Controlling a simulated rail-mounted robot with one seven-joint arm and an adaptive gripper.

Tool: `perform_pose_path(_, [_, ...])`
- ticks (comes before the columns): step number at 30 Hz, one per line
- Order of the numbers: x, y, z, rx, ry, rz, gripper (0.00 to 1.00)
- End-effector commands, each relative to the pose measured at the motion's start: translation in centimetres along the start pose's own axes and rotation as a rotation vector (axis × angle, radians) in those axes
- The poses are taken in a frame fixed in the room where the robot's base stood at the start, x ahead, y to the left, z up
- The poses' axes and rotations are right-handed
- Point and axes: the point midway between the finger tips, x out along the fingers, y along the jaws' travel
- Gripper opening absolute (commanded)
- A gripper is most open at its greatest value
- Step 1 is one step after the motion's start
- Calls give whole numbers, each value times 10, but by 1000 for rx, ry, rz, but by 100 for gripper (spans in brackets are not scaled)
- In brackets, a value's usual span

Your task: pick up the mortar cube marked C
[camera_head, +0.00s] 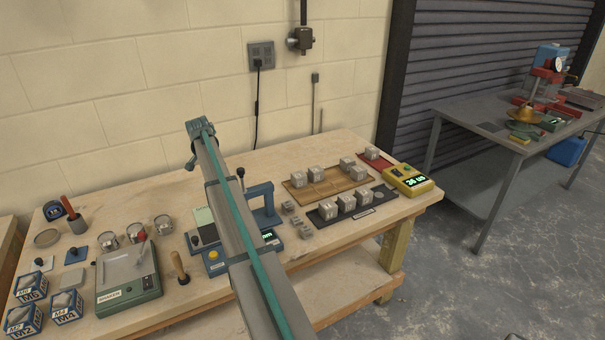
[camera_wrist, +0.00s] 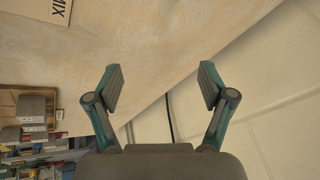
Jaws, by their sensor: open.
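Several grey mortar cubes stand on the bench to the right of my arm in the head view. Some cubes (camera_head: 345,203) stand in a row on a dark tray (camera_head: 315,217). Others (camera_head: 316,172) stand on a tan wooden tray (camera_head: 297,194), and one cube (camera_head: 372,153) is on a red mat (camera_head: 386,165). The letters on the cubes are too small to read, so I cannot tell which is C. My gripper (camera_wrist: 162,88) is open and empty in the wrist view, over the bench's back edge by the wall. In the head view my arm crosses the bench's middle.
A yellow device with a green display (camera_head: 409,181) stands at the bench's right end. A blue-grey press (camera_head: 263,204) and small grey blocks (camera_head: 297,221) stand close right of my arm. Cups, a green machine (camera_head: 128,280) and labelled boxes (camera_head: 66,307) fill the left side.

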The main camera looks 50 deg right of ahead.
Motion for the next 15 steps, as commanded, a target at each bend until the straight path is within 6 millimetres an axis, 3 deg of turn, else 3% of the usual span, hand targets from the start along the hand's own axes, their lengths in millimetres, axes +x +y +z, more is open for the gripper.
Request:
perform_pose_path(1, [3,35,-39,66,10,60,81])
perform_pose_path(6, [3,151,-132,269,37,250,81])
perform_pose_path(9, [-2,210,-170,372,50,341,81])
perform_pose_path(12, [-8,253,-194,447,59,408,81])
perform_pose_path(15, [-12,280,-207,493,66,449,81])
